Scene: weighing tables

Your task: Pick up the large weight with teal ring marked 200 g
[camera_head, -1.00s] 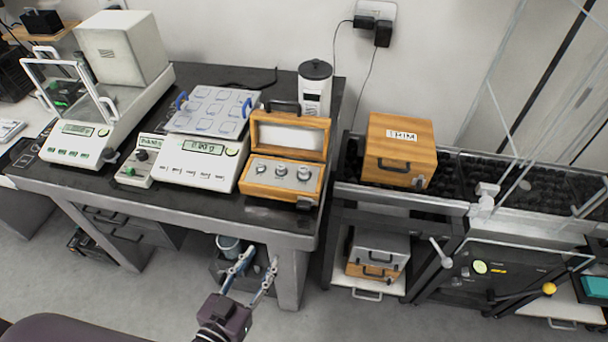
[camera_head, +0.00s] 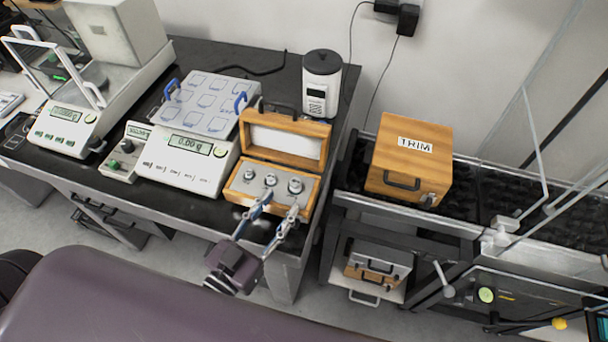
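An open wooden weight box (camera_head: 236,193) sits near the front edge of the black table, its lid (camera_head: 288,141) raised at the back. Three metal weights stand in a row in its grey insert. The right one looks largest (camera_head: 295,186); the middle one (camera_head: 270,180) and left one (camera_head: 249,174) look smaller. No teal ring or 200 g marking can be made out at this size. My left gripper (camera_head: 280,206) is open and empty, its two fingers spread at the box's front edge, just in front of the weights. My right gripper is out of view.
A balance with a blue-handled tray (camera_head: 205,105) stands left of the box. A white canister (camera_head: 321,85) stands behind it. A wooden TRIM box (camera_head: 408,160) is on the rack to the right.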

